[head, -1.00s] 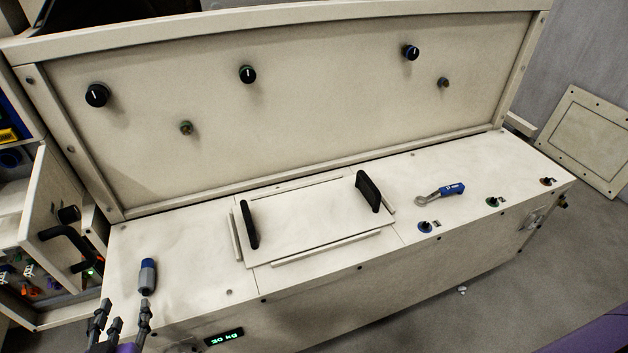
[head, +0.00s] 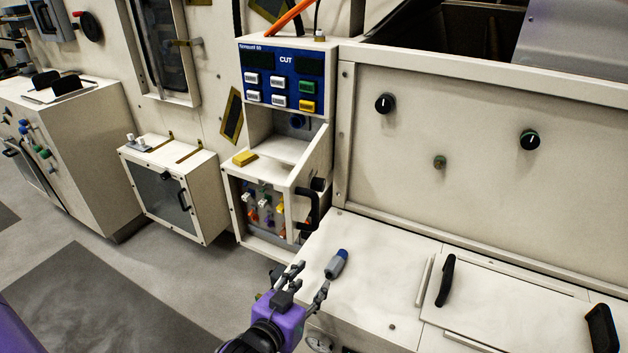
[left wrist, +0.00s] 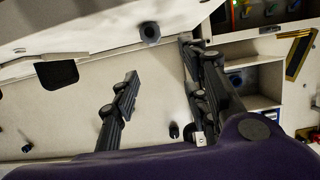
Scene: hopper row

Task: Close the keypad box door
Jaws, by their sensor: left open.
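The keypad box (head: 284,72) has a blue panel marked CUT with several buttons, in the middle of the head view. Its white door (head: 318,158) stands swung out to the right, with a black handle (head: 310,208) on it. The open compartment below the keypad shows a shelf and several coloured parts. My left gripper (head: 311,281) is open and empty, below and in front of the door, apart from the handle. Its spread fingers also show in the left wrist view (left wrist: 160,61), with nothing between them. My right gripper is out of view.
A blue and grey tool (head: 336,264) lies on the white bench top (head: 365,285) just right of my left gripper. A lidded panel with black handles (head: 445,280) is farther right. A wall box with a dark window (head: 165,195) hangs left. Floor is clear at left.

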